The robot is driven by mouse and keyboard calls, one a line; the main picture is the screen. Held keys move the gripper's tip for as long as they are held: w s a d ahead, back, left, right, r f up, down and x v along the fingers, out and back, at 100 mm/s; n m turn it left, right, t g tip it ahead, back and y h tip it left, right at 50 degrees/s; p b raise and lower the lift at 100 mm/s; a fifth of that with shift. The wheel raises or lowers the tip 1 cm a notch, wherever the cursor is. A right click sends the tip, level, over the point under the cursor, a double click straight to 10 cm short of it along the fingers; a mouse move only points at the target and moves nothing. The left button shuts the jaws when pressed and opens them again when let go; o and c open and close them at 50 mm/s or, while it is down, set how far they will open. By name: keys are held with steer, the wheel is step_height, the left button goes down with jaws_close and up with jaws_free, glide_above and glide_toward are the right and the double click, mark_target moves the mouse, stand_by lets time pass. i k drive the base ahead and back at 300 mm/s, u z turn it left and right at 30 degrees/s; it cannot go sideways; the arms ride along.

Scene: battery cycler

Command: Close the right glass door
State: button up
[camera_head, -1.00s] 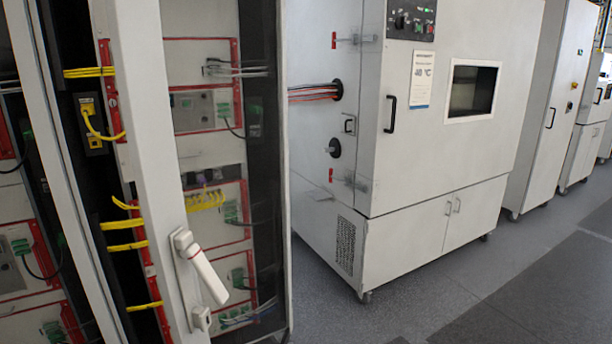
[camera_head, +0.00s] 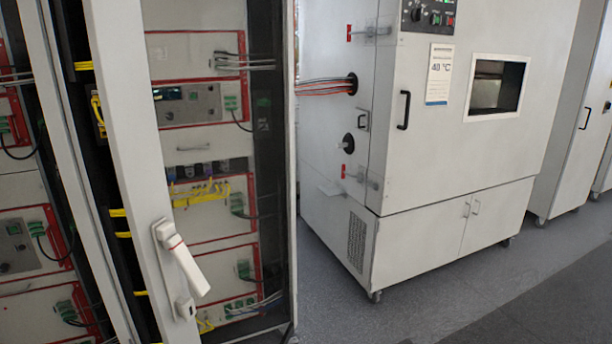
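The right glass door (camera_head: 140,150) stands ajar in the left half of the head view. Its white frame edge is nearest to me, and its glass pane shows the rack units behind it. A white lever handle (camera_head: 184,262) with a red mark sits low on the frame and slants down to the right. A dark gap with yellow cables (camera_head: 120,213) shows between this door and the white upright to its left. My gripper is not in view, and nothing is seen touching the door.
A large white climate chamber (camera_head: 440,130) with a small window stands right of the cabinet, with red and black cables (camera_head: 325,86) entering its side. More white cabinets (camera_head: 570,140) stand farther right. The grey floor (camera_head: 430,305) in front is clear.

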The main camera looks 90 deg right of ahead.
mark_target(116, 31)
steer(key=z, duration=2.65)
steer(key=k, duration=1)
steer(key=u, duration=1.05)
steer(key=i, duration=1)
steer(key=u, duration=0.05)
